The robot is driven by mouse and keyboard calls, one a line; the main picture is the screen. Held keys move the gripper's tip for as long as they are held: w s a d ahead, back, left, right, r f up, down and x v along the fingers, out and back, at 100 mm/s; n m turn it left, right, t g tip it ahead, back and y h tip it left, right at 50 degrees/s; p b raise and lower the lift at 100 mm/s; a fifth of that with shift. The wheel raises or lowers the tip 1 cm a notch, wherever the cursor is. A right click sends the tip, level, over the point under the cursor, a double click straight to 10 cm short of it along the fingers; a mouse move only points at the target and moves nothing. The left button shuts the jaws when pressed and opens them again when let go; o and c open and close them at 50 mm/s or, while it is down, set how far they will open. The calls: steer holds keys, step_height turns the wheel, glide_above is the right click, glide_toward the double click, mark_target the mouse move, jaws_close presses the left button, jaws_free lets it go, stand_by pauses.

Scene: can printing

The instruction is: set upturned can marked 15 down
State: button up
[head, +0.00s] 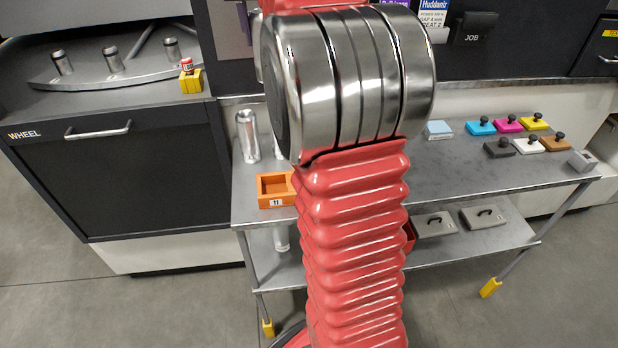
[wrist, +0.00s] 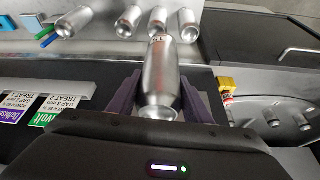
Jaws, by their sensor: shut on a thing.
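A silver can (wrist: 158,75) sits between the two fingers of my gripper (wrist: 163,90) in the wrist view, and the gripper is shut on it. A small dark and reddish mark shows near its far end, too small to read. In the head view my arm hides the gripper and the held can. Another silver can (wrist: 188,25) stands just beyond the held one, to the right; I cannot tell whether they touch. A can (head: 248,135) stands on the left end of the steel table (head: 440,180) in the head view.
More cans (wrist: 128,20) stand at the wrist view's top left. An orange tray (head: 275,190) tagged 13 sits at the table's front left. Coloured stamps (head: 507,124) fill the table's right. The wheel (head: 110,74) carries several metal posts, with a yellow block (head: 191,80) beside it.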

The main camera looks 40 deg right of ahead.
steer(key=s+a+f, duration=0.1)
steer(key=s+f, duration=1.4)
steer(key=shift+s+f+n, duration=0.2)
steer(key=shift+s+n, duration=0.1)
steer(key=shift+s, duration=0.1)
steer(key=shift+a+n, duration=0.1)
steer(key=shift+n, duration=0.3)
step_height(320, 180, down, 6)
steer(key=shift+f, duration=0.15)
steer(key=shift+f, duration=0.1)
steer(key=shift+f, duration=1.75)
steer(key=o, duration=1)
steer(key=shift+f, duration=0.1)
